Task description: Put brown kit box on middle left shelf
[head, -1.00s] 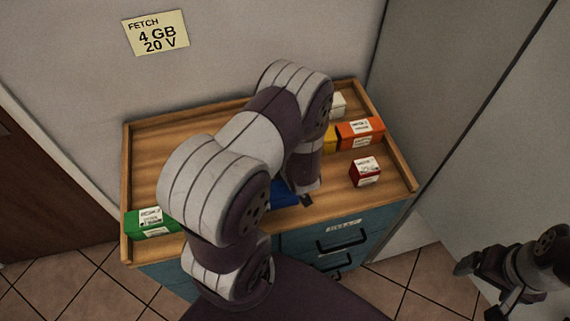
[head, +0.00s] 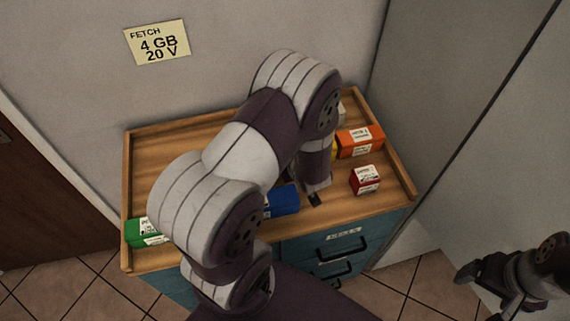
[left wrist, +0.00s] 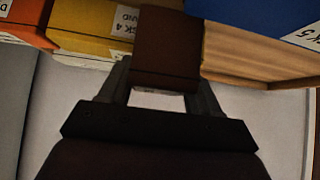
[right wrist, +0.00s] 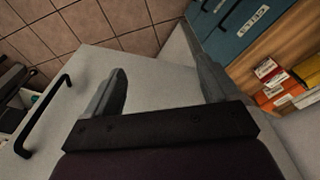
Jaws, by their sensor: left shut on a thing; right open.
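The brown kit box (left wrist: 168,48) shows in the left wrist view as a dark brown block. My left gripper (left wrist: 165,82) is shut on it, with one finger on each side. In the head view my left arm hides the box and most of that gripper, over the right half of the wooden-topped cabinet. My right gripper (head: 482,290) is open and empty at the lower right of the head view. Its spread fingers also show in the right wrist view (right wrist: 160,85). I cannot make out a middle left shelf in these views.
On the wooden top (head: 170,190) lie a green box (head: 143,232), a blue box (head: 285,200), a red box (head: 365,180) and an orange box (head: 360,141). A yellow box (left wrist: 95,22) sits beside the orange one. A raised rim edges the top. Teal drawers (head: 330,260) are below.

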